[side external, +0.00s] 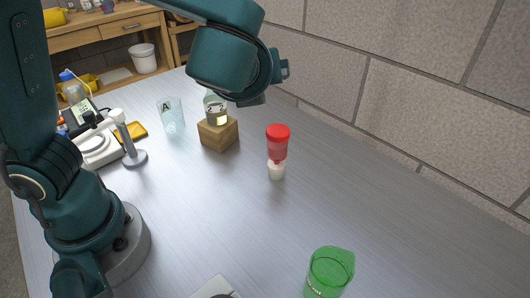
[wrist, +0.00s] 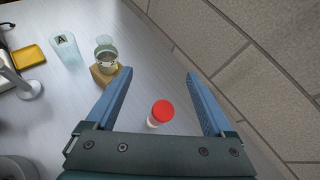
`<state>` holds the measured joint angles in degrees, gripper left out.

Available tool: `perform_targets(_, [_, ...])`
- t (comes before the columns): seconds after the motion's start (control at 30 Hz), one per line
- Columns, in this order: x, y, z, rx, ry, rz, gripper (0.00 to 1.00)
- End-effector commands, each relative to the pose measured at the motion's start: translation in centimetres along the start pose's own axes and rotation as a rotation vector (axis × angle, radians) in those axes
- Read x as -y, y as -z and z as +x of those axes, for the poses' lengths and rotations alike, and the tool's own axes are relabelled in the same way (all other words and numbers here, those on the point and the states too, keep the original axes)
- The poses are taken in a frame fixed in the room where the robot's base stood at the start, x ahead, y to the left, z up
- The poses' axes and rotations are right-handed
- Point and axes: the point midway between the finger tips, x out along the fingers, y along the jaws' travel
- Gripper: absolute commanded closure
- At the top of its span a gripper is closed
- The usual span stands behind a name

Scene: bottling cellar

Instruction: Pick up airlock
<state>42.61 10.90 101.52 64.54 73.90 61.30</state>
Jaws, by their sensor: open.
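What looks like the airlock (side external: 277,143), a small upright piece with a red cap over a white lower part, stands on the grey table right of centre in the side view. In the wrist view the red cap (wrist: 162,110) shows from above, below and between the finger lines. My gripper (wrist: 159,73) is open and empty, with its two blue fingers spread wide. In the side view my gripper is mostly hidden behind my wrist, up and left of the airlock, and it touches nothing that I can see.
A jar (side external: 215,110) stands at a wooden block (side external: 229,133), left of the airlock. A clear glass marked A (side external: 171,116) stands farther left, near a metal stand (side external: 125,138). A green glass (side external: 329,273) stands in front. A block wall (side external: 430,120) runs behind. Table right of the airlock is clear.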

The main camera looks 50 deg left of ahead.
Motion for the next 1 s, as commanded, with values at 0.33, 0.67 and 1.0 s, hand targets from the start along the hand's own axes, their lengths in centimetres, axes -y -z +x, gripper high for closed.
perform_targets(0.33, [2.4,5.0,1.9,0.11,0.088,0.259,0.13])
perform_targets(0.67, [1.0,11.6,5.7,0.108,0.088,0.253,0.13])
perform_targets(1.0, [0.7,13.7,7.8,0.109,0.087,0.24,0.13])
